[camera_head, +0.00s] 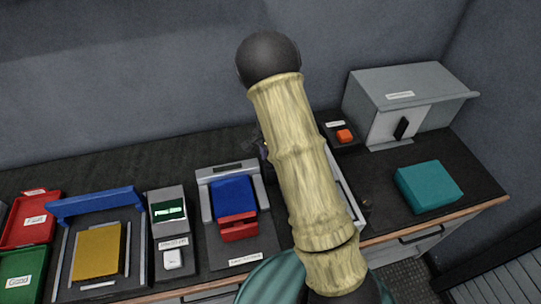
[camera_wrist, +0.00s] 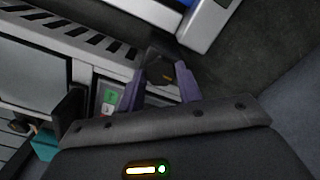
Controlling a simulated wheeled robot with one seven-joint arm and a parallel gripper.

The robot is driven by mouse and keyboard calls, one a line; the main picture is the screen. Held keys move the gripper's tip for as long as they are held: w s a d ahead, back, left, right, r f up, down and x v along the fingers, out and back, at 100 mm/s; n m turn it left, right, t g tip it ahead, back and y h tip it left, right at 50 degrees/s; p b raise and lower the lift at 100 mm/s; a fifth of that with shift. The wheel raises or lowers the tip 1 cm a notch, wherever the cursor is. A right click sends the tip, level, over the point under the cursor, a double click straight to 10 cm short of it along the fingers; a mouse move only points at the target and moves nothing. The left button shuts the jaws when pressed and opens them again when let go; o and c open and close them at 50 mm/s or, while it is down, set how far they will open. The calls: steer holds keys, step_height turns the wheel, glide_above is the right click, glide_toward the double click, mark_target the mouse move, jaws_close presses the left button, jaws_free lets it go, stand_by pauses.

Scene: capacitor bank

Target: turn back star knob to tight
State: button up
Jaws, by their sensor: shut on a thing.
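In the wrist view, a dark knob (camera_wrist: 159,68) with a small orange mark stands at the edge of a pale grey fixture (camera_wrist: 75,38) with slotted vents. I take it for the back star knob; its star shape is not clear. My gripper (camera_wrist: 161,84) has its two purple fingers shut on the knob, one on each side. A green label with a white arrow (camera_wrist: 110,97) is beside the left finger. In the head view, my arm hides the knob and most of the fixture; only a pale edge of the fixture (camera_head: 343,187) shows.
A grey hooded box (camera_head: 405,92), an orange button (camera_head: 344,135) and a teal block (camera_head: 429,188) stand at the right. Left are a blue-and-red block fixture (camera_head: 234,204), a display unit (camera_head: 168,211), a yellow block (camera_head: 98,251), and red (camera_head: 36,222) and green (camera_head: 24,273) trays.

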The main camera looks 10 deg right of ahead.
stand_by(0.3)
steer(key=o, duration=1)
steer(key=shift+r, duration=0.1)
step_height(320, 180, up, 17)
steer(key=shift+r+b, duration=0.15)
steer(key=shift+b, duration=0.55)
steer(key=s+n+t, duration=0.1)
steer(key=s+n, duration=0.2)
steer(key=s, duration=0.3)
steer(key=s+f+n, duration=0.1)
steer(key=s+n, duration=0.3)
steer(key=s, duration=0.3)
steer(key=s+f+n+t, duration=0.1)
steer(key=s+n, duration=0.2)
steer(key=s, duration=0.3)
steer(key=shift+s+f+t, duration=0.15)
steer(key=shift+f+t, duration=0.05)
steer(key=shift+t, duration=0.1)
